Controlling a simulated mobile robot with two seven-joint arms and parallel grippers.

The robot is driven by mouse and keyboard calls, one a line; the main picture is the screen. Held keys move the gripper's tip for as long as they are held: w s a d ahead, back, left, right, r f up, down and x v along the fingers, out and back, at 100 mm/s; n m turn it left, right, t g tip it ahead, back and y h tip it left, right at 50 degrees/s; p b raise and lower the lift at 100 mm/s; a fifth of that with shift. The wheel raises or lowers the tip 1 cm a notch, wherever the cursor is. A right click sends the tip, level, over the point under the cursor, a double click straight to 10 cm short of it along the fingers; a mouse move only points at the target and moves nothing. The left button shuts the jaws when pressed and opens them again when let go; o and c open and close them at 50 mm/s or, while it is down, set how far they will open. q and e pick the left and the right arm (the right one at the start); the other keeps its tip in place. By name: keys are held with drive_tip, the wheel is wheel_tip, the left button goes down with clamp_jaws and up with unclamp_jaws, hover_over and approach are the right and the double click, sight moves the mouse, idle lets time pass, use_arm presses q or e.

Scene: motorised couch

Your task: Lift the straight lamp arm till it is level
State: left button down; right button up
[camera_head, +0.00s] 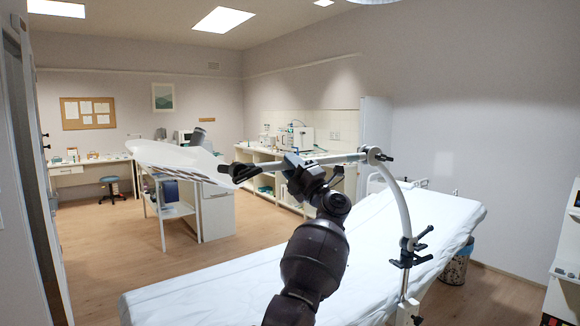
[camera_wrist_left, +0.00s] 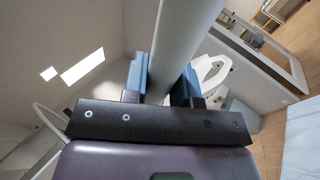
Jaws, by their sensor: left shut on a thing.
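The straight lamp arm (camera_head: 335,158) is a pale tube in the head view. It runs left from a dark joint (camera_head: 378,155) on top of the curved lamp post (camera_head: 402,205), and looks nearly level, its left end slightly lower. The white lamp head (camera_head: 175,158) hangs tilted at its left end, beside a dark handle-like joint (camera_head: 240,172). My left gripper (camera_head: 293,163) is shut on the arm, left of its middle. In the left wrist view the tube (camera_wrist_left: 180,45) passes between the blue fingers of the gripper (camera_wrist_left: 162,82). My right gripper is not in view.
The couch (camera_head: 210,296) with a white sheet lies below the arm. A black clamp (camera_head: 410,252) holds the post at the couch's side. A bin (camera_head: 457,262) stands behind the couch. A white trolley (camera_head: 172,210) stands beyond the lamp head. Open floor (camera_head: 110,245) lies left.

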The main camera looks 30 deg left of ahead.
use_arm(q)
drive_tip(key=c, duration=1.3)
unclamp_jaws()
drive_tip(key=shift+r, duration=0.15)
drive_tip(key=shift+c, duration=0.2)
drive_tip(key=o, duration=0.4)
drive_tip(key=shift+o, duration=0.2)
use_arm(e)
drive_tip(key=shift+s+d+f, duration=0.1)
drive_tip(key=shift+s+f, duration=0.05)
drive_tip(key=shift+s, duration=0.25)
use_arm(q)
drive_tip(key=shift+f, duration=0.2)
drive_tip(key=shift+s+d+f, duration=0.1)
drive_tip(key=shift+d+f, duration=0.25)
drive_tip(key=shift+d, duration=0.15)
drive_tip(key=b+v, duration=0.2)
drive_tip(key=v, duration=0.7)
drive_tip(key=shift+d, duration=0.25)
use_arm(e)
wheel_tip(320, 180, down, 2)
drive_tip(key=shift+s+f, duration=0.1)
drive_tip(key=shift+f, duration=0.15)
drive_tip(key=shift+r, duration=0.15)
